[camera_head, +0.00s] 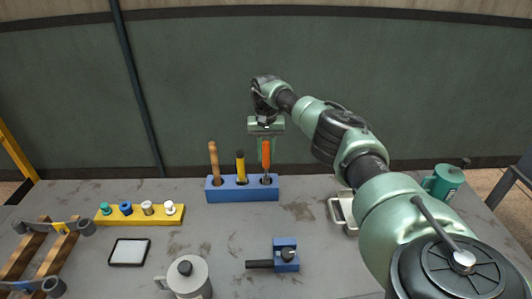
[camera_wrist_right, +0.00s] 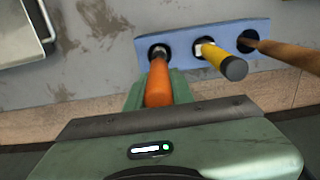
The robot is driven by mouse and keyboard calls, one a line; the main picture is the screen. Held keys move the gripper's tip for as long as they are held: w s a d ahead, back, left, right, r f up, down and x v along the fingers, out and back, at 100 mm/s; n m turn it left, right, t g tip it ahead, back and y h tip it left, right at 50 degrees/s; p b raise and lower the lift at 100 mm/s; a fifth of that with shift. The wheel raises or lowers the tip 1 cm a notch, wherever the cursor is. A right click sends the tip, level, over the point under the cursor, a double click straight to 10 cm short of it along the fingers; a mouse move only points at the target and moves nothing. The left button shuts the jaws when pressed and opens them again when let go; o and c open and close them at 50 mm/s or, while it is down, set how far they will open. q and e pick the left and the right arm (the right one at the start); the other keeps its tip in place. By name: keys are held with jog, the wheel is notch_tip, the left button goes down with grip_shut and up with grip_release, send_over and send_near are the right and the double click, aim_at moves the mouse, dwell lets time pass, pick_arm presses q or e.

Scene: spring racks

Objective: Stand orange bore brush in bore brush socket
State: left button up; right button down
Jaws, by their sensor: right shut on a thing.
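The orange bore brush (camera_head: 266,152) is upright at the right end of the blue rack (camera_head: 221,194). My right gripper (camera_head: 266,158) is above the rack with its fingers shut around the orange handle. In the right wrist view the orange handle (camera_wrist_right: 159,85) lies between the green fingers (camera_wrist_right: 160,78). Its narrow lower end meets the dark round socket (camera_wrist_right: 154,47) and seems to be inside it. How deep it sits is hidden. My left gripper is in neither view.
A yellow-and-black tool (camera_head: 240,166) and a wooden-handled tool (camera_head: 213,160) stand in the rack's other holes. A yellow rack (camera_head: 140,218) with several small pieces is at left. A blue block with a black handle (camera_head: 286,256), grey jug (camera_head: 188,279), metal tray (camera_head: 334,211) and green mug (camera_head: 441,182) stand around.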

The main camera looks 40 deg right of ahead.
jog(key=shift+f+b, duration=1)
jog(key=shift+f, duration=0.3)
jog(key=c, duration=1.1)
grip_release()
jog(key=shift+c, duration=0.2)
jog(key=shift+r, duration=0.1)
